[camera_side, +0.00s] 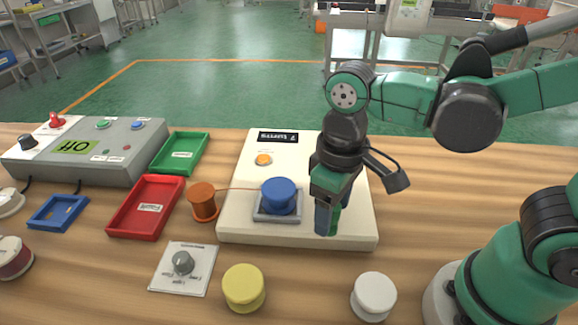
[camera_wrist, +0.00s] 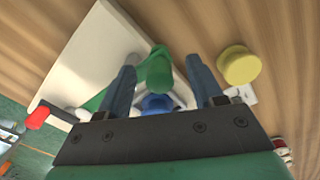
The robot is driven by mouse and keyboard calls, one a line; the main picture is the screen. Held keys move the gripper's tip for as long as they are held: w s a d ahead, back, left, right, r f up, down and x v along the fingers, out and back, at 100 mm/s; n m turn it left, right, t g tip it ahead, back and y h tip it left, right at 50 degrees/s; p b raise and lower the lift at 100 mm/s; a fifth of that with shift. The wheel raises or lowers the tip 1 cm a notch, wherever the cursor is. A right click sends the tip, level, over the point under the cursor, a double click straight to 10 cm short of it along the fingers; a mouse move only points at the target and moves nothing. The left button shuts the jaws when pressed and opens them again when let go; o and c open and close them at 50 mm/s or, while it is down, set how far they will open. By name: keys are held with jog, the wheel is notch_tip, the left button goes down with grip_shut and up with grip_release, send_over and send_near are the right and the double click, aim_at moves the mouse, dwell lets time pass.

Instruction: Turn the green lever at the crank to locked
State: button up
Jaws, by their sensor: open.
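The white crank machine (camera_side: 235,208) stands mid-table with a blue spool (camera_side: 280,195) on its grey mount. My gripper (camera_side: 331,222) points down over the right part of the machine. The green lever (camera_wrist: 155,70) shows between my two spread fingers in the wrist view, and part of it shows beside the fingertips in the side view (camera_side: 336,221). My gripper (camera_wrist: 160,70) is open. I cannot tell whether a finger touches the lever. The lever's base and any lock marking are hidden. The blue spool is partly visible behind the lever in the wrist view (camera_wrist: 156,104).
An orange spool (camera_side: 203,202) stands left of the machine, its wire running to the blue spool. Yellow (camera_side: 244,288) and white (camera_side: 373,296) spools stand in front. Red (camera_side: 118,222) and green (camera_side: 160,160) trays and a grey control box (camera_side: 137,165) reading OFF are at left.

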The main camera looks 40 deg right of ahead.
grip_shut()
dwell(1.4)
